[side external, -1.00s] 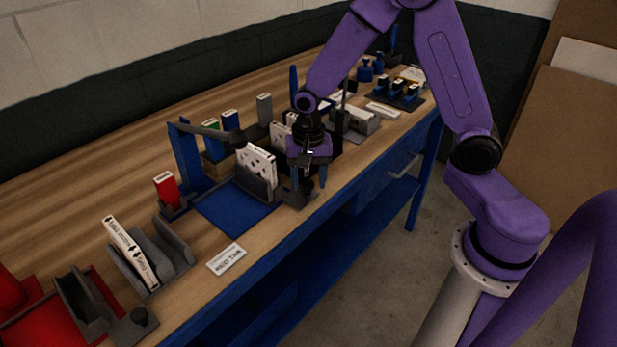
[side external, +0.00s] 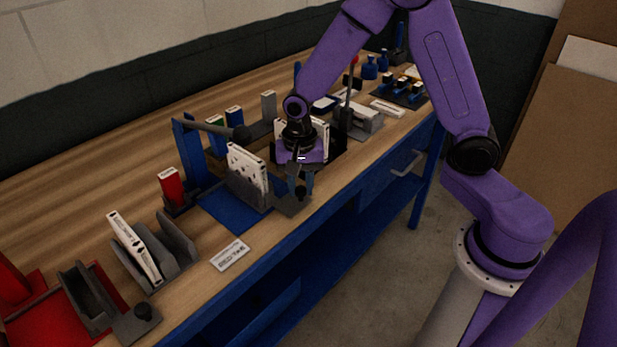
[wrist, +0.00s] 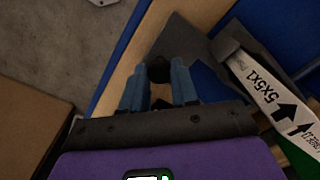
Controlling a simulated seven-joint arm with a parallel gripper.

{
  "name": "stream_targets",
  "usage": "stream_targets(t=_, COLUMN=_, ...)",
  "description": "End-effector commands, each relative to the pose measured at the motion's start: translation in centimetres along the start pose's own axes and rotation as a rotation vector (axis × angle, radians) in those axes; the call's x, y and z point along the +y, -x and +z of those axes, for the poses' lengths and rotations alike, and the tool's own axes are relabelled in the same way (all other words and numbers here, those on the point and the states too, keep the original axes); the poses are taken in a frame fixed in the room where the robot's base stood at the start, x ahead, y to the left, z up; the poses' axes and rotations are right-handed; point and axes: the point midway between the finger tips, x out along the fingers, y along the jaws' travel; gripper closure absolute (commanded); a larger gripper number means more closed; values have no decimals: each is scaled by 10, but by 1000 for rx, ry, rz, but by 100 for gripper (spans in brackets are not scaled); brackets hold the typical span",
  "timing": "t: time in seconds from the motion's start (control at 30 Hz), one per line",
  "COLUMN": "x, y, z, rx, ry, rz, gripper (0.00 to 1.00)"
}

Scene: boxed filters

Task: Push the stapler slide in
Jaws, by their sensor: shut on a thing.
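The stapler has a blue base (side external: 222,209), a blue post (side external: 186,150) and a dark arm reaching over it. Its grey slide (side external: 246,192) carries an upright white filter box (side external: 247,167), which also shows in the wrist view (wrist: 262,92) with "5x5x1" and arrows. The box stands close to the dark head at the arm's end. My gripper (side external: 301,183) points down at the slide's front end. In the wrist view, my blue fingers (wrist: 159,88) are shut on the slide's dark knob (wrist: 158,68). The knob is partly hidden in the side view.
A red box (side external: 171,187) stands left of the post. A grey cradle (side external: 177,246) with a leaning white box and a small label plate (side external: 230,254) are nearer. More boxes and fixtures stand close behind my gripper. The bench's front edge is close by.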

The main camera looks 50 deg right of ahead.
Motion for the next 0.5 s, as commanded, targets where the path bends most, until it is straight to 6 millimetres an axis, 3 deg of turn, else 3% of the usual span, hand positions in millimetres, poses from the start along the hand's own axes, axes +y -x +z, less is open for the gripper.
stream_targets(t=0.5, x=-41, y=1, z=40, rx=1, ry=2, rz=-5, gripper=100)
